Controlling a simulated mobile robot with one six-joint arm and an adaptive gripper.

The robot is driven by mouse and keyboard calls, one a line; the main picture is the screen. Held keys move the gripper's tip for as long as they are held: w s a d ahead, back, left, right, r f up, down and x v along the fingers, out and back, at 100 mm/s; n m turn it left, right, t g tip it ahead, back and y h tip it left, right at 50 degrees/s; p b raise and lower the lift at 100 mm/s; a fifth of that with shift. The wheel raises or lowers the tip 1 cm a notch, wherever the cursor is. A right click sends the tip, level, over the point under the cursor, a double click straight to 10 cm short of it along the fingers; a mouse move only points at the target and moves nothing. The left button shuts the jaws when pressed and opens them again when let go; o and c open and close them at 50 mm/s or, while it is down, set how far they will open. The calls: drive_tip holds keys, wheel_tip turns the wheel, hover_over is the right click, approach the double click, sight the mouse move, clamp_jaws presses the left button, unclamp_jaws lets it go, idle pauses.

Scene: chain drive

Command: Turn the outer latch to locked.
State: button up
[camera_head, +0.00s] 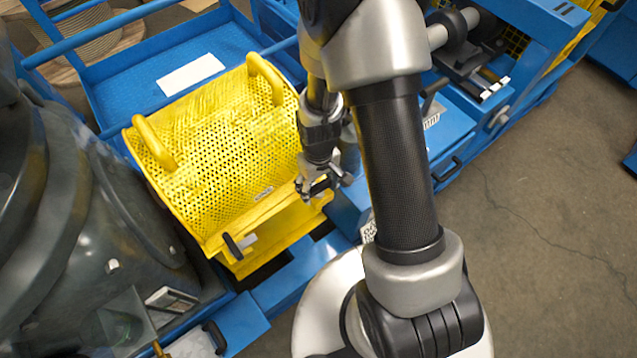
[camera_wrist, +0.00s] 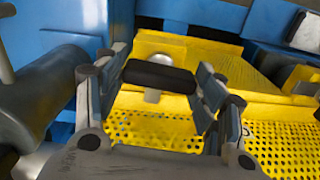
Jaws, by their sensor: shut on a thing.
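The yellow perforated guard (camera_head: 225,130) has two looped handles on top and a yellow front flange. In the wrist view, a latch (camera_wrist: 160,76) with a black bar handle on a silver round post stands on the yellow flange. The bar lies nearly crosswise in that picture, tilted slightly. My gripper (camera_wrist: 162,82) is shut on this latch, one finger at each end of the bar. In the head view my gripper (camera_head: 318,190) is at the guard's right front corner and mostly hides the held latch. Another black latch handle (camera_head: 232,245) is on the front flange, to the left.
A blue frame (camera_head: 290,295) runs below and around the guard. A large dark grey housing (camera_head: 110,220) stands close on the left. Blue machinery (camera_head: 500,60) is at the upper right. Open concrete floor (camera_head: 540,200) lies to the right.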

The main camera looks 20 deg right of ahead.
drive_tip(key=shift+n, duration=0.5)
drive_tip(key=o, duration=1.1)
drive_tip(key=shift+c, duration=0.2)
drive_tip(key=shift+r, duration=0.1)
wheel_tip(320, 180, up, 12)
idle(0.3)
wheel_tip(320, 180, up, 14)
drive_tip(key=m+t, duration=0.2)
hover_over(318, 185)
drive_tip(key=s, duration=0.5)
drive_tip(key=s+r+m+t, duration=0.1)
drive_tip(key=s+r+t, duration=0.1)
drive_tip(key=s+r, duration=0.4)
drive_tip(key=s, duration=0.3)
drive_tip(key=shift+s+r+m+t, duration=0.2)
drive_tip(key=shift+r+m+t, duration=0.1)
drive_tip(key=shift+m, duration=0.1)
